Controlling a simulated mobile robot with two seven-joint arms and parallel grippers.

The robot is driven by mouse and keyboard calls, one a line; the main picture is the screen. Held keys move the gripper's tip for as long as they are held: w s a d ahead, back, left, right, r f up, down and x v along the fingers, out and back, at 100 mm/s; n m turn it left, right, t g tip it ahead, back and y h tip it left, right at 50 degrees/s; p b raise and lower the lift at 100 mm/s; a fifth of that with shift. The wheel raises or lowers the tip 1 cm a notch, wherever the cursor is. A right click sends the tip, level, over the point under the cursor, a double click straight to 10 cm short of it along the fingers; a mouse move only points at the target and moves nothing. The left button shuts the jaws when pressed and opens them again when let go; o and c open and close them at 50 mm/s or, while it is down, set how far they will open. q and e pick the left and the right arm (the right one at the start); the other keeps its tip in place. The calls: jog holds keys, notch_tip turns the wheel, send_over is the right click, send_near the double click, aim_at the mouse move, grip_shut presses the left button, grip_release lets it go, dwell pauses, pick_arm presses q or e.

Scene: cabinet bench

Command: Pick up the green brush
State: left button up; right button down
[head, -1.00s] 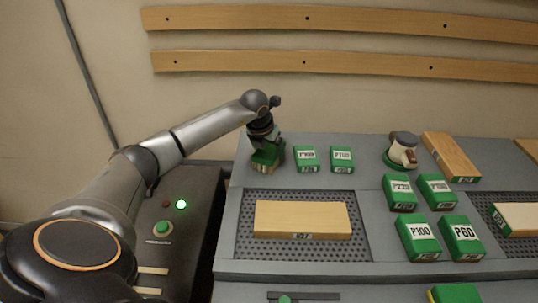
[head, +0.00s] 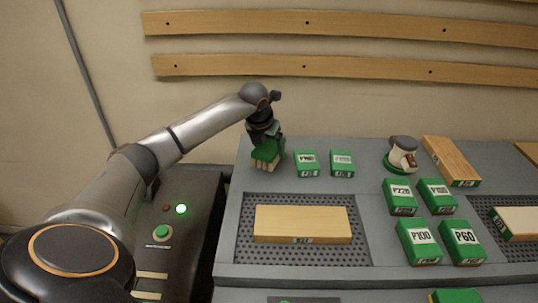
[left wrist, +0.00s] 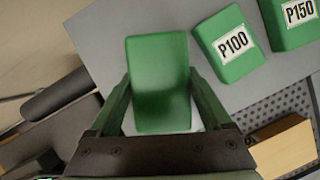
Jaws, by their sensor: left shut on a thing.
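The green brush (head: 266,152), a green block with pale bristles below, is at the back left of the grey bench in the head view. My left gripper (head: 263,137) comes down on it from above and is shut on it. In the left wrist view the brush's green top (left wrist: 158,80) lies between the two fingers of the left gripper (left wrist: 160,115). The bristles are hidden there. A clear gap below the bristles is hard to make out. My right gripper is not in view.
Two small green boxes (head: 306,163) (head: 341,163) stand just right of the brush. A wooden block (head: 302,224) lies on a perforated mat (head: 250,255) in front. A white and brown sander-like tool (head: 401,153) and several labelled green boxes (head: 418,242) are further right.

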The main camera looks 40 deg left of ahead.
pick_arm(q)
jog(key=d+r, duration=0.1)
jog(key=r, duration=0.1)
jog(key=s+d+r, duration=0.1)
jog(key=r, duration=0.1)
jog(key=s+d+r, duration=0.1)
jog(key=d+r, duration=0.1)
jog(key=shift+s+d+r, duration=0.1)
jog(key=shift+s+r, duration=0.15)
jog(key=shift+r, duration=0.15)
jog(key=s+d+r, duration=0.4)
jog(key=s+d, duration=0.1)
jog(key=d, duration=0.2)
jog(key=shift+d+b, duration=0.4)
jog(key=shift+b, duration=0.05)
jog(key=shift+w, duration=0.1)
jog(key=o, duration=1)
jog(key=c, duration=0.6)
jog(key=shift+c, duration=0.3)
